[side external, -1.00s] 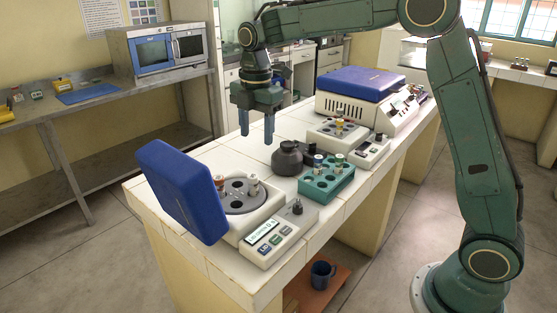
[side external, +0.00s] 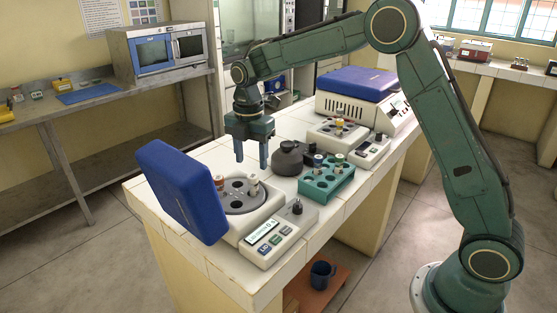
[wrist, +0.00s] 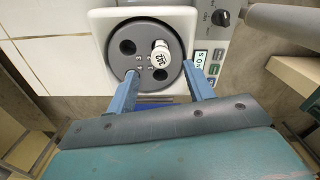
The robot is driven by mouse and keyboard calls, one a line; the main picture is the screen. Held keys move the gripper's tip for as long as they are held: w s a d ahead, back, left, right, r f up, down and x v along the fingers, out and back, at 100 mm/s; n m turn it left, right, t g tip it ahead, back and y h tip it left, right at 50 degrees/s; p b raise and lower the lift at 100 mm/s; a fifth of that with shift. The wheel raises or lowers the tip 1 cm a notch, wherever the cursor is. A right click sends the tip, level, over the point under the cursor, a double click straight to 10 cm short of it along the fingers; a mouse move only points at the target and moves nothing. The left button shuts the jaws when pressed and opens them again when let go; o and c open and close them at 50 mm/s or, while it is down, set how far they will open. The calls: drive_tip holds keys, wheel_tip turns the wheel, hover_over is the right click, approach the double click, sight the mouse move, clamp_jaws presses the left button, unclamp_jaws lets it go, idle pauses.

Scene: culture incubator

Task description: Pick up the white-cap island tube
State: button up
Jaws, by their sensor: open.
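A white-capped tube (side external: 253,185) stands in the round grey rotor (side external: 238,205) of the open centrifuge on the tiled island. My gripper (side external: 251,163) is open and empty, pointing down above the rotor. In the wrist view the blue fingers of my gripper (wrist: 160,70) lie to either side of the cap's line, apart from it. An orange-brown-capped tube (side external: 219,182) stands at the rotor's left; I cannot make it out in the wrist view.
The raised blue centrifuge lid (side external: 180,190) stands left of the rotor. A dark rounded vessel (side external: 287,159) and a teal rack (side external: 327,182) with several tubes stand to the right. A small grey block device (side external: 335,132) and a large blue-topped machine (side external: 360,84) stand farther back.

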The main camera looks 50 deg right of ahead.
sight(253, 176)
drive_tip(key=shift+f, duration=1.5)
drive_tip(key=shift+d+f, duration=0.1)
drive_tip(key=shift+f, duration=2.5)
drive_tip(key=c, duration=1.1)
